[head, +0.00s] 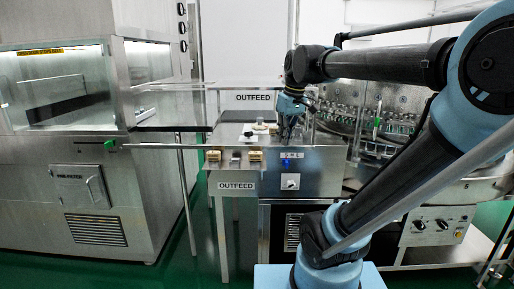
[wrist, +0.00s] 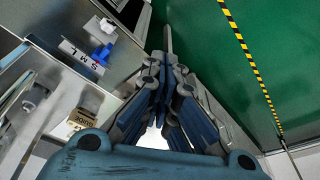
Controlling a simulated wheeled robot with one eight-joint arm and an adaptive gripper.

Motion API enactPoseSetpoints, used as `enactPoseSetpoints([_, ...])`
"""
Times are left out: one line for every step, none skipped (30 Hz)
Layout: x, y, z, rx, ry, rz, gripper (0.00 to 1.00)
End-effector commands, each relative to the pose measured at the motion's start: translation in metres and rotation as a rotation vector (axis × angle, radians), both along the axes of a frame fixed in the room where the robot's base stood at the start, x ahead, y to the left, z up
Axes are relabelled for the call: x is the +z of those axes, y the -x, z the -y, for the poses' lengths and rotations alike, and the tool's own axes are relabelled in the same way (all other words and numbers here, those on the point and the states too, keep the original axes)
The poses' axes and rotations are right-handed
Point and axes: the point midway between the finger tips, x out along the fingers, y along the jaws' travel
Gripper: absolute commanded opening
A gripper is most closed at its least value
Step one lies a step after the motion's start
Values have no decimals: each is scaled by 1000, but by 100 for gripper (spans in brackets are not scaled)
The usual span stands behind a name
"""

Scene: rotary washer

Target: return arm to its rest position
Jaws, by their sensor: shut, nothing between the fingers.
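My gripper (head: 289,128) hangs at the end of my arm in the middle of the head view, in front of the steel machine front under the upper OUTFEED sign. Its fingers point down and look closed, with nothing seen between them. In the wrist view my gripper (wrist: 168,65) fills the middle, its blue-grey fingers drawn together. A small blue part (wrist: 101,53) beside an S M L label lies to its left in that view. My arm reaches in from the right of the head view, bent at a high elbow.
A steel cabinet (head: 75,190) stands at left. An OUTFEED shelf (head: 235,168) holds small tan blocks. A rotary carousel (head: 385,125) with several bottles stands behind my arm at right. Yellow-black tape (wrist: 246,52) crosses open green floor (wrist: 215,70) in the wrist view.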

Motion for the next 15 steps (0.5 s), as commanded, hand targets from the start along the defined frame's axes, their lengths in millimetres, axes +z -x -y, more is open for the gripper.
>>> enactPoseSetpoints([-21, 13, 13, -55, 5, -2, 0])
enactPoseSetpoints([-33, 20, 20, -90, 7, -4, 0])
enactPoseSetpoints([-49, 30, 29, -135, 9, -5, 0])
enactPoseSetpoints([-61, 37, 36, -169, 12, -7, 0])
enactPoseSetpoints([-73, 44, 42, -202, 15, -7, 0])
enactPoseSetpoints([-90, 54, 50, -248, 18, -9, 0])
enactPoseSetpoints([-102, 62, 56, -282, 20, -10, 0])
enactPoseSetpoints([-115, 69, 61, -316, 22, -11, 0])
enactPoseSetpoints([-130, 78, 68, -357, 25, -11, 0])
enactPoseSetpoints([-142, 85, 73, -388, 27, -12, 0])
enactPoseSetpoints([-153, 92, 77, -416, 29, -13, 0])
enactPoseSetpoints([-166, 99, 82, -450, 31, -12, 0])
enactPoseSetpoints([-175, 105, 85, -476, 32, -13, 0])
enactPoseSetpoints([-183, 110, 87, -496, 33, -14, 0])
enactPoseSetpoints([-192, 115, 91, -520, 35, -13, 0])
